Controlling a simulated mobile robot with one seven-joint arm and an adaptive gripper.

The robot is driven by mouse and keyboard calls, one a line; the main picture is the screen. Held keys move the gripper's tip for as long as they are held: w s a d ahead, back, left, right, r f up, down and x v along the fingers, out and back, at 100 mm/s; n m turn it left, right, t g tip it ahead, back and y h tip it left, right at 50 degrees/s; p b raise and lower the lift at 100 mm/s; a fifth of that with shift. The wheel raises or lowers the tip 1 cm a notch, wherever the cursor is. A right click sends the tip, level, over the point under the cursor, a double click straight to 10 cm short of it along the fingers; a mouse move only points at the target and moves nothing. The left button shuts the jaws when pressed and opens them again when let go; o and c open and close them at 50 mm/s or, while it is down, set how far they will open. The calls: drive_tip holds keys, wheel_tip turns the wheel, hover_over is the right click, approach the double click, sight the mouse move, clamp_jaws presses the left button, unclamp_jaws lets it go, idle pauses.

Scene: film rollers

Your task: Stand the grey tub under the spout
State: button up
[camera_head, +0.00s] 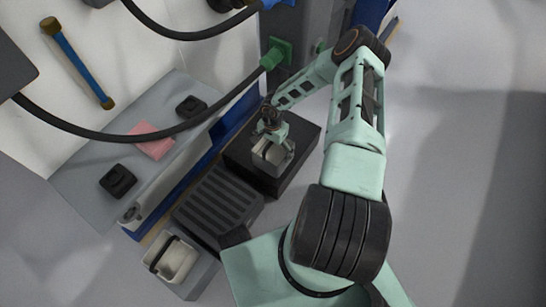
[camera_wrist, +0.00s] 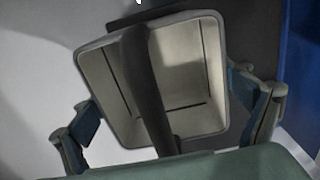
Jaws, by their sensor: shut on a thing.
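The grey tub (camera_head: 268,155), with a pale inside and a dark handle bar across its mouth, is in my gripper (camera_head: 272,132). The tub is over the black block (camera_head: 306,135) in the head view; I cannot tell whether it touches the block. In the wrist view the tub (camera_wrist: 190,70) fills the middle, slightly tilted in the picture, its mouth facing the camera and no contents visible. One finger is at each side of it. A green fitting (camera_head: 275,53) sits beyond the block at the hose end; I cannot tell whether it is the spout.
A second pale tub (camera_head: 178,260) with a dark handle stands at lower left. A ribbed dark grate (camera_head: 215,205) lies between it and the block. A grey shelf (camera_head: 85,180) holds black pieces and a pink cloth (camera_head: 152,141). A black hose (camera_head: 100,136) hangs across. The floor at right is clear.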

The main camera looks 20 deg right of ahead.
sight(273, 160)
drive_tip(key=shift+f+b, duration=0.5)
drive_tip(key=shift+f, duration=1.25)
drive_tip(key=shift+f, duration=0.2)
drive_tip(key=o, duration=1)
